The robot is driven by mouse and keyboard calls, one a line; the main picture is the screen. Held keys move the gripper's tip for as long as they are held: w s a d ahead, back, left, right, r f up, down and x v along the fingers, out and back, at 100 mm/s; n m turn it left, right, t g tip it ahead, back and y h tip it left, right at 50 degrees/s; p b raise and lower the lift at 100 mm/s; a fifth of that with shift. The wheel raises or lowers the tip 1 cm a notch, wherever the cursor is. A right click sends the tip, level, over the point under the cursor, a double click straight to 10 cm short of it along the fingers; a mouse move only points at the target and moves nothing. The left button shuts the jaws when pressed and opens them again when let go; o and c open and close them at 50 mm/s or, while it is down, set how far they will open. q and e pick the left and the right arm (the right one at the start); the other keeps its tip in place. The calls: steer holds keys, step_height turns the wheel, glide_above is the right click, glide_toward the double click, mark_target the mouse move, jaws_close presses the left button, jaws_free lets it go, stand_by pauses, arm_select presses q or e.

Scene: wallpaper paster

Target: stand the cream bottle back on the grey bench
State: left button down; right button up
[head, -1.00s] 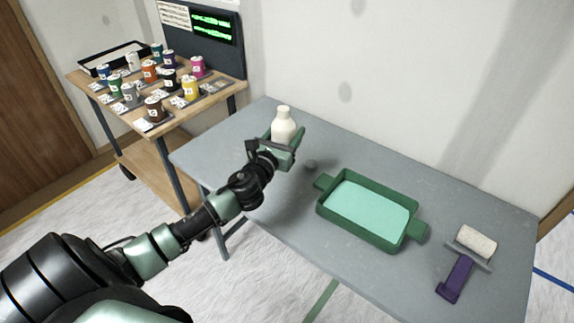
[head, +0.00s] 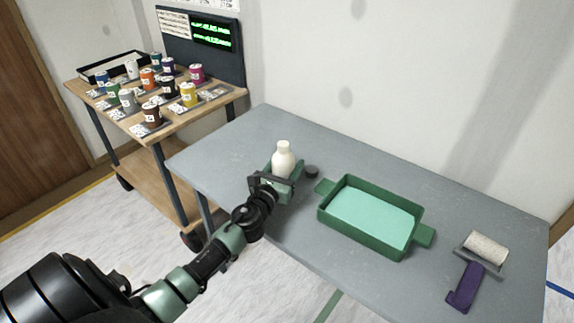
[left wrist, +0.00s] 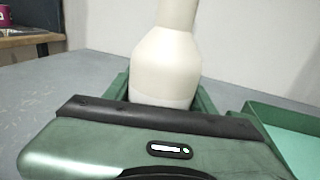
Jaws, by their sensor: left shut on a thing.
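The cream bottle (head: 283,158) is upright over the left part of the grey bench (head: 232,146). My left gripper (head: 282,170) is shut on its lower body, with one green finger on each side. In the left wrist view the bottle (left wrist: 166,62) stands between the green fingers, its neck cut off by the top edge. Its base is hidden behind my gripper, so I cannot tell whether it touches the bench. My right gripper is not in view.
The green tray (head: 368,246) with pale green liquid is further right, then a roller (head: 485,248) with a purple handle. A wooden cart (head: 180,124) with several paint cans stands at the left. Bench behind the bottle is clear.

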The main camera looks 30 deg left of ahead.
arm_select(q)
steer(key=c, duration=0.5)
jaws_free()
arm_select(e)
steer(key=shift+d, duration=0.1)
arm_select(q)
steer(key=shift+r, duration=0.1)
steer(key=shift+s+d, duration=0.1)
steer(key=shift+s, duration=0.2)
steer(key=s, duration=0.3)
steer(key=s+d, duration=0.1)
steer(key=s, duration=0.6)
steer(key=shift+s+d, duration=0.1)
steer(key=shift+d, duration=0.3)
steer(key=shift+s+d, duration=0.1)
steer(key=shift+s, duration=0.4)
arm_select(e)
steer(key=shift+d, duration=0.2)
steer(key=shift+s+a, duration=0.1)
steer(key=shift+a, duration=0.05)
